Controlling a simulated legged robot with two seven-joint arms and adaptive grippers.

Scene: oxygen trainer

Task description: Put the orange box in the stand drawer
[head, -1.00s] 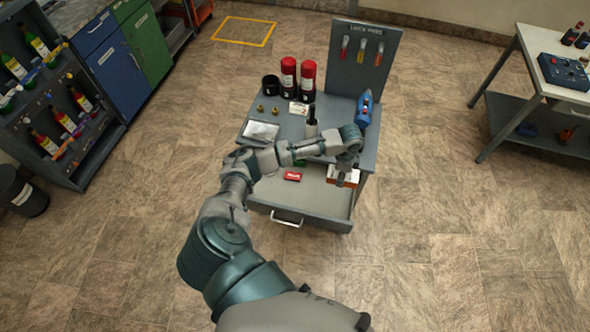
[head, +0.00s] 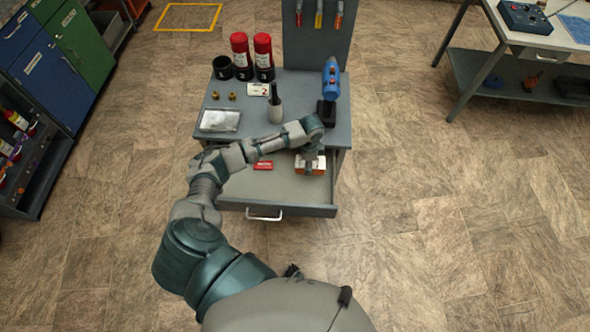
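The orange box (head: 299,168), white on top with orange sides, is at the right part of the open stand drawer (head: 300,195). Whether it rests on the drawer floor or hangs just above it, I cannot tell. My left gripper (head: 309,166) points down over the box, appears shut on it, and hides its middle. The drawer is pulled out of the grey stand (head: 205,106) and has a pale handle (head: 265,216). My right gripper is not in view.
A small red box (head: 263,165) lies in the drawer, left of the orange box. The floor to the right is clear.

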